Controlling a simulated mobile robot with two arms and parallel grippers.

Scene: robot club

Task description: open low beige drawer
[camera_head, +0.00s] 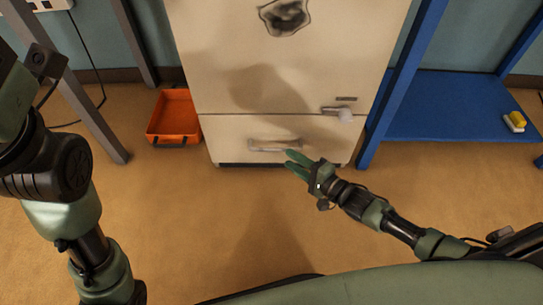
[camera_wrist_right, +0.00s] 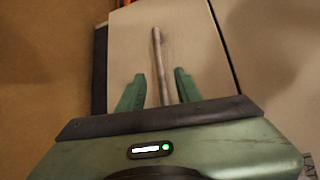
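The low beige drawer (camera_head: 230,135) is at the bottom of the beige cabinet, and its front looks flush with the cabinet. Its pale bar handle (camera_head: 268,145) runs across the upper part of the front. My right gripper (camera_head: 290,159) is at the right end of this handle. In the right wrist view, the gripper (camera_wrist_right: 158,88) is open, with the handle bar (camera_wrist_right: 158,50) running between its two green fingers and a gap on each side. Whether the fingers reach around the bar is hard to tell. My left arm shows at the left, but its gripper is out of view.
The upper cabinet door (camera_head: 210,60) has a handle (camera_head: 338,112) at its lower right. An orange bin (camera_head: 173,117) stands on the floor left of the cabinet. A blue shelf (camera_head: 440,105) stands at the right. The floor before the drawer is clear.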

